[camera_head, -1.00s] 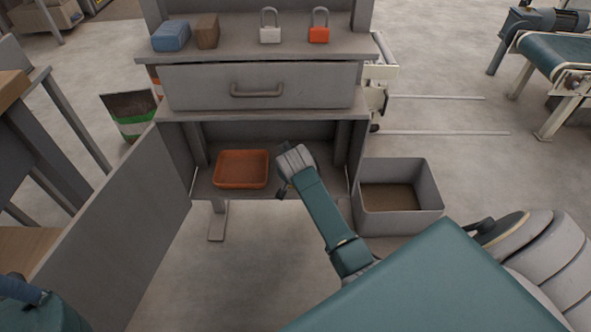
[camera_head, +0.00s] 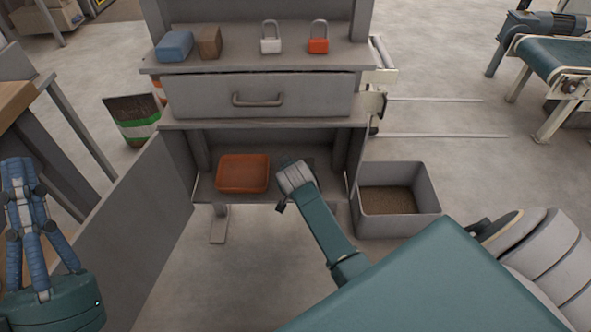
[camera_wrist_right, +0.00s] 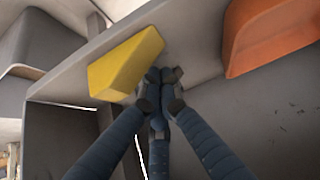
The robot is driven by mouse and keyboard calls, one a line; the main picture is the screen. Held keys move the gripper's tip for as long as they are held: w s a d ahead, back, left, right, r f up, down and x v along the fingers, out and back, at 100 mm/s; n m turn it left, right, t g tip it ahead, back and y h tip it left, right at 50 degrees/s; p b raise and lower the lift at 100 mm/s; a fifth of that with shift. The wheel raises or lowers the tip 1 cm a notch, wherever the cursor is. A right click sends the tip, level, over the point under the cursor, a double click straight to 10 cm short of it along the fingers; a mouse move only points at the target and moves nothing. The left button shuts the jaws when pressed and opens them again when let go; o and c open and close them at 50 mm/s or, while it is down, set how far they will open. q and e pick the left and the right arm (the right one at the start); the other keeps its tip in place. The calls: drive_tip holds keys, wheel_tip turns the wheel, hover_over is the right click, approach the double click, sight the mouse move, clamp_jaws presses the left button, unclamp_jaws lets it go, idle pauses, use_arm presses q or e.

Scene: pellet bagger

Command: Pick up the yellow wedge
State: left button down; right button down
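The yellow wedge (camera_wrist_right: 126,65) lies on the grey shelf in the right wrist view, near the shelf's edge. In the head view I cannot make it out; my right arm covers part of the lower shelf. My right gripper (camera_wrist_right: 162,80) has its blue fingers reaching up to the wedge's right side. Its dark fingertips are close together beside the wedge, not around it. Whether they touch it, or how far they are open, is unclear. My left gripper (camera_head: 22,168) is at the left edge of the head view, fingers up, away from the shelf, with nothing visible in it.
An orange tray (camera_head: 243,174) is on the lower shelf (camera_head: 214,193), left of my right arm; it also shows in the right wrist view (camera_wrist_right: 262,40). A drawer (camera_head: 262,96) is above. A grey bin (camera_head: 398,216) stands to the right. A grey panel (camera_head: 130,215) stands left.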

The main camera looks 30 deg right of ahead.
drive_tip(key=shift+s+a+p, duration=0.3)
drive_tip(key=shift+s+p, duration=0.1)
drive_tip(key=shift+s, duration=0.15)
use_arm(q)
drive_tip(key=w+f+g, duration=0.3)
drive_tip(key=f, duration=0.2)
drive_tip(key=shift+w+d+f+y, duration=0.2)
drive_tip(key=shift+w+f+y, duration=0.05)
drive_tip(key=shift+w+y, duration=0.15)
